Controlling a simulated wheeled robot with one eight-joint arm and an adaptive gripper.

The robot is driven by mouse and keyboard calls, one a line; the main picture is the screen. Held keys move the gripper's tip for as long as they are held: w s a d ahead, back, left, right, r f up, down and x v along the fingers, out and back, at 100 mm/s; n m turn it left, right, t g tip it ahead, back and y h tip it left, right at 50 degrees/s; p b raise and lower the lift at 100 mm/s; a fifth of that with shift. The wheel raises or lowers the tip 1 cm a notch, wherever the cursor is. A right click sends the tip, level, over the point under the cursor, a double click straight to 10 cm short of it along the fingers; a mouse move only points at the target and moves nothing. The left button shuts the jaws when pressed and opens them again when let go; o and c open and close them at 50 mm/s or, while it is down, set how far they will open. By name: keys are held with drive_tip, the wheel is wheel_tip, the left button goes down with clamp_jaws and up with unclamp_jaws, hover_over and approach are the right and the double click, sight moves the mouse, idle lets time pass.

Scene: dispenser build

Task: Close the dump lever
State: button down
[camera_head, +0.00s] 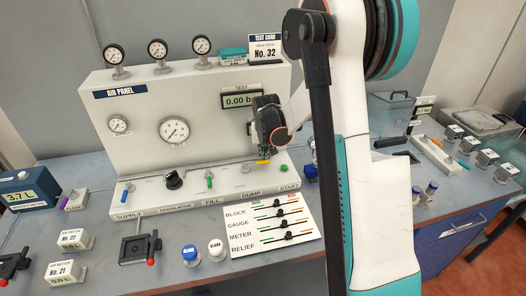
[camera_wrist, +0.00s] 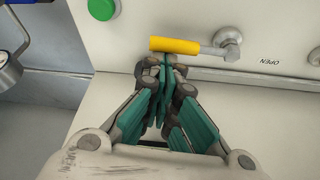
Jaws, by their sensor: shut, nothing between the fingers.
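The dump lever has a yellow handle (camera_wrist: 174,46) on a metal stem that joins a round pivot (camera_wrist: 228,38). In the wrist view the handle points left, toward the green button, lying sideways across the picture. In the head view the yellow handle (camera_head: 264,161) shows just under my gripper, above the DUMP and START labels. My gripper (camera_wrist: 165,65) is shut and empty, its fingertips right at the handle's outer half. I cannot tell whether they touch it. The word OPEN (camera_wrist: 270,145) is printed upside down near the pivot. In the head view my gripper (camera_head: 264,148) partly hides the lever.
The air panel (camera_head: 150,135) with gauges stands behind the lever. The green START button (camera_head: 283,168) is close to the handle; it also shows in the wrist view (camera_wrist: 102,9). A green-handled valve (camera_head: 209,180) and black knob (camera_head: 173,180) are left of it. A slider card (camera_head: 262,225) lies in front.

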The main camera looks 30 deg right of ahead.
sight(266, 161)
drive_tip(key=s+m, duration=0.1)
drive_tip(key=m, duration=0.1)
drive_tip(key=s+a+m+g+h+b, duration=0.1)
drive_tip(key=s+m, duration=0.1)
drive_tip(key=m, duration=0.1)
drive_tip(key=shift+s+a+f, duration=0.1)
drive_tip(key=shift+s+a, duration=0.05)
drive_tip(key=m, duration=0.1)
drive_tip(key=s+a+m, duration=0.1)
drive_tip(key=m+g+h, duration=0.1)
drive_tip(key=shift+s+a+m+b, duration=0.25)
drive_tip(key=shift+s+m+b, duration=0.1)
drive_tip(key=shift+m+b, duration=0.05)
drive_tip(key=m, duration=0.1)
drive_tip(key=s+a+m+g, duration=0.1)
drive_tip(key=m, duration=0.1)
drive_tip(key=a+m, duration=0.1)
drive_tip(key=shift+s+a+g+b, duration=0.15)
drive_tip(key=shift+a+g+b, duration=0.15)
drive_tip(key=shift+g, duration=0.1)
drive_tip(key=shift+s+a, duration=0.2)
drive_tip(key=shift+a, duration=0.65)
